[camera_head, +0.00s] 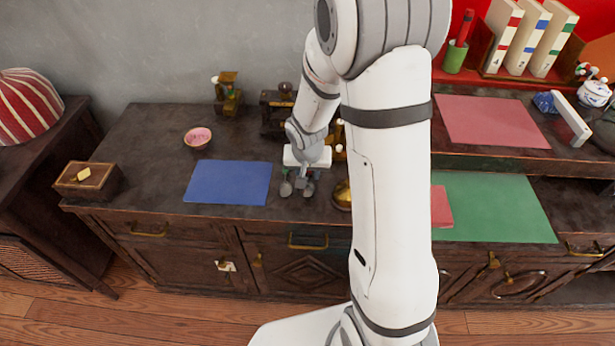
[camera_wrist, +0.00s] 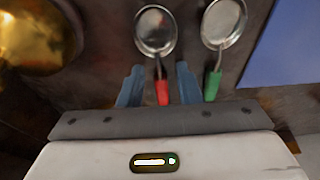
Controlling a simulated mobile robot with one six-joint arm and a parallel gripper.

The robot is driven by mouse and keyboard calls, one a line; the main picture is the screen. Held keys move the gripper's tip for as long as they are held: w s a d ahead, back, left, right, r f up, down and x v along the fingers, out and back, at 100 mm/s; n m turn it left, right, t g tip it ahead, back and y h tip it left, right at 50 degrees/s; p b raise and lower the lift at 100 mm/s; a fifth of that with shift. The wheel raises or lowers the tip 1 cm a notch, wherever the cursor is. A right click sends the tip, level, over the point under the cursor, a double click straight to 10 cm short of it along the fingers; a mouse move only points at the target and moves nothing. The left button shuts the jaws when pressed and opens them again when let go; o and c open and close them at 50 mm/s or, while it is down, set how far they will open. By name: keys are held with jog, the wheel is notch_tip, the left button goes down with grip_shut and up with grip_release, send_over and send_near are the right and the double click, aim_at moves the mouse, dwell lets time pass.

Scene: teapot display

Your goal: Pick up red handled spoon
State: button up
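The red handled spoon shows in the wrist view, with a shiny metal bowl (camera_wrist: 156,30) and a short red handle (camera_wrist: 162,92). My gripper (camera_wrist: 159,72) is open, with one blue-grey finger on each side of the red handle and gaps between. I cannot tell how far above the handle the fingertips are. A green handled spoon (camera_wrist: 223,24) lies beside it, its handle just outside the right finger. In the head view my gripper (camera_head: 302,178) is over the dark cabinet top; the red spoon's bowl (camera_head: 308,190) shows just below it and its handle is mostly hidden.
A blue mat (camera_head: 228,182) lies left of the spoons. A golden round object (camera_head: 342,195) stands close on the right, partly behind my arm; it also shows in the wrist view (camera_wrist: 32,35). A dark box-like object (camera_head: 275,110) stands behind. The cabinet's front edge is near.

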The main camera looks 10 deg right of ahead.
jog(key=shift+c, duration=0.3)
grip_shut()
jog(key=shift+r, duration=0.1)
